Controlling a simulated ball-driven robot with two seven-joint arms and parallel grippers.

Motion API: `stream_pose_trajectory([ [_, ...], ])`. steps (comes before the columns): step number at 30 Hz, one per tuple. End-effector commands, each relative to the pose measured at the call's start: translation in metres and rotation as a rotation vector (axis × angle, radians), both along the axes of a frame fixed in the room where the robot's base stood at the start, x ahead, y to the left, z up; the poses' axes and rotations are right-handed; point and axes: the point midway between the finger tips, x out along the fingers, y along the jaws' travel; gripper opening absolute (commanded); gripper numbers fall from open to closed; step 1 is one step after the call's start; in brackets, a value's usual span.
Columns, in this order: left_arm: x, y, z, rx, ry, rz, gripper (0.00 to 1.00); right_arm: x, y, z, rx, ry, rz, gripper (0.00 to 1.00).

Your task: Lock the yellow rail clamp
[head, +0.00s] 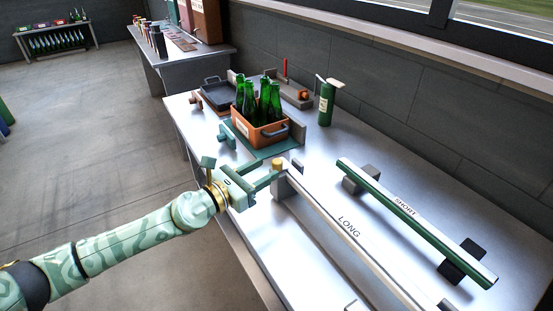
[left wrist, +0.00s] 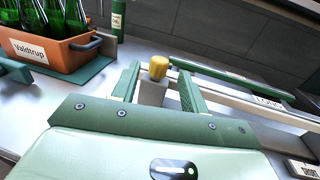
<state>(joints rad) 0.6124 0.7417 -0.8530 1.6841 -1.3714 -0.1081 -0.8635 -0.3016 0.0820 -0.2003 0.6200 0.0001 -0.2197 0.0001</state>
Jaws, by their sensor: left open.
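The yellow rail clamp (head: 277,164) is a short yellow knob on a grey block at the near end of the rail marked LONG (head: 348,228). In the left wrist view the yellow knob (left wrist: 158,67) stands upright between the lines of my two fingers. My left gripper (head: 268,171) is open and empty, with its fingertips close beside the knob. I cannot tell whether they reach around it, and I see no contact. My right gripper is in neither view.
An orange crate (head: 246,134) of green bottles stands on a teal mat behind the gripper. A green rail marked SHORT (head: 420,221) lies on supports to the right. A green canister (head: 326,104) stands at the back. The table between the rails is clear.

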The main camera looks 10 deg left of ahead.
Motion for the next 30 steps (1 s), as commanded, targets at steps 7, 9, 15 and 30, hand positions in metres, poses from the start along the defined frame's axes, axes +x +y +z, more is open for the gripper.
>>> stream_pose_trajectory([
  [7,0.036,-0.025,-0.002,-0.001,-0.001,0.001,0.44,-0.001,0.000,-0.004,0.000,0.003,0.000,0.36],
  [9,0.041,-0.028,-0.001,-0.001,-0.001,0.001,0.44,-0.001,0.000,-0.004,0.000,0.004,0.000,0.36],
  [15,0.045,-0.031,-0.001,0.000,0.000,0.001,0.44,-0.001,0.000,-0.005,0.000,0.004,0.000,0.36],
  [30,0.045,-0.031,0.003,-0.003,-0.002,0.018,0.01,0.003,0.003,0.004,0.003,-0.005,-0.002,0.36],
])
